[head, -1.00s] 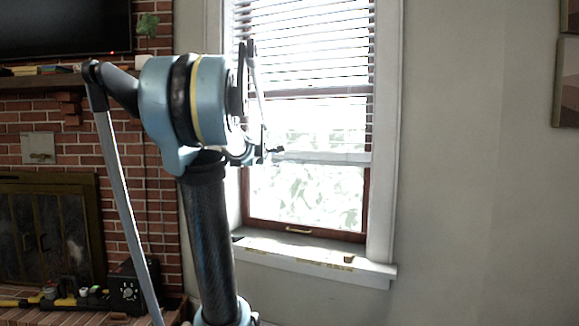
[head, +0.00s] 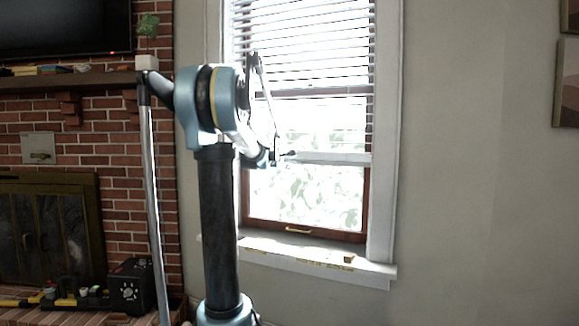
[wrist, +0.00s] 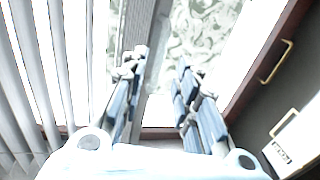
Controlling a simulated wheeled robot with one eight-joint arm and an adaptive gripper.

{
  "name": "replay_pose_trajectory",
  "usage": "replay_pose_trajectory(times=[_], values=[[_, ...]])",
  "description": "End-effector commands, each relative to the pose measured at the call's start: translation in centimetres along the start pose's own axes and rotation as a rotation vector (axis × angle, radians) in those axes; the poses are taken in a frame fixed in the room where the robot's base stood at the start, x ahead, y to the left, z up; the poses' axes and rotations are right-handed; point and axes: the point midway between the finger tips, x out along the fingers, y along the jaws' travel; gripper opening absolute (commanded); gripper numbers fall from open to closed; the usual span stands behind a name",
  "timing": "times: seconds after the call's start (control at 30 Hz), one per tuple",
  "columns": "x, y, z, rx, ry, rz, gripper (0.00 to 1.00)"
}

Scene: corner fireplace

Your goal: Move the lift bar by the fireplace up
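The lift bar (head: 335,158) is the pale horizontal bar at the bottom of the white window blind, right of the fireplace (head: 45,235). It crosses the lower half of the window. My gripper (head: 285,155) is in front of the bar's left part, at about its height. In the wrist view, my gripper (wrist: 160,68) has its two fingers spread, with a gap between them. A pale strip, seemingly the lift bar (wrist: 154,75), runs between the fingertips. I cannot tell whether they touch it.
The window sill (head: 310,250) lies below, with a small brown block (head: 348,258) on it. A mantel (head: 60,80) with a small potted plant (head: 148,35) is at left. A black box (head: 130,287) stands on the hearth.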

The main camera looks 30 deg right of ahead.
Motion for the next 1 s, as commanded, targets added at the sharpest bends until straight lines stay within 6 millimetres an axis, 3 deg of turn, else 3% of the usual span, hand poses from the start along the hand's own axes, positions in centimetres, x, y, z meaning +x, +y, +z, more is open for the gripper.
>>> replay_pose_trajectory(times=[0.4, 0.87, 1.0], values=[[4.8, 0.0, 0.0, 0.001, 0.000, 0.000, 0.28], [5.6, 0.0, 0.0, 0.001, 0.001, 0.000, 0.28], [5.6, 0.0, 0.0, 0.001, 0.001, 0.000, 0.00]])
